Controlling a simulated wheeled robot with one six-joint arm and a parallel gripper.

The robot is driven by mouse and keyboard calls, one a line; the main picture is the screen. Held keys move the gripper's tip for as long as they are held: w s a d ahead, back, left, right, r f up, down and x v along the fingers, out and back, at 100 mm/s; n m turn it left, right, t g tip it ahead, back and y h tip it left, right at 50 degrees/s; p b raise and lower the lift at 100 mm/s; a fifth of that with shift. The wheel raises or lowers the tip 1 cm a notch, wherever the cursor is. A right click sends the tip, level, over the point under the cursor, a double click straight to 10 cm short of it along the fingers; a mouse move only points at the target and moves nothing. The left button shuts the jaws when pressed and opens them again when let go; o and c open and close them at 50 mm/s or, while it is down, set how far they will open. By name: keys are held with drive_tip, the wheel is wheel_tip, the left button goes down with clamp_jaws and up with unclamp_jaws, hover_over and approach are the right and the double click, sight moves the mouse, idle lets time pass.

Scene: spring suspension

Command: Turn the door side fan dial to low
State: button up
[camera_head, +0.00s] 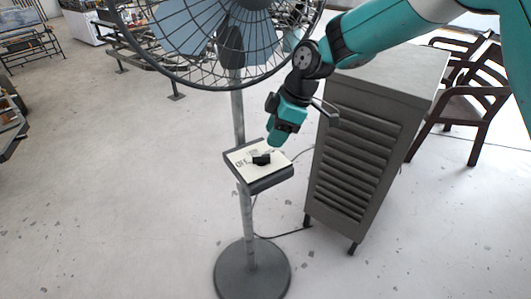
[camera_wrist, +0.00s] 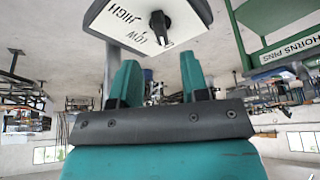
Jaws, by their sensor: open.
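A standing fan (camera_head: 237,110) has a control box on its pole. Its pale panel (camera_head: 245,155) carries a black dial (camera_head: 261,159). In the wrist view, the dial (camera_wrist: 160,24) sits on the white panel (camera_wrist: 190,18), with HIGH and LOW printed to its left; a further mark at its lower right is too small to read. I cannot tell exactly which mark the dial points to. My gripper (camera_head: 275,137) is just above the panel, apart from the dial. In the wrist view, my gripper (camera_wrist: 160,82) has its two teal fingers spread, with nothing between them.
A grey louvred cabinet (camera_head: 352,150) stands close to the right of the fan, under my arm. The caged fan head (camera_head: 215,40) is above and left of my gripper. A brown chair (camera_head: 475,95) is behind the cabinet.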

sight(263, 155)
drive_tip(key=p+x, duration=0.1)
drive_tip(key=x, duration=0.5)
drive_tip(key=shift+a+f, duration=0.15)
drive_tip(key=shift+f, duration=0.2)
clamp_jaws()
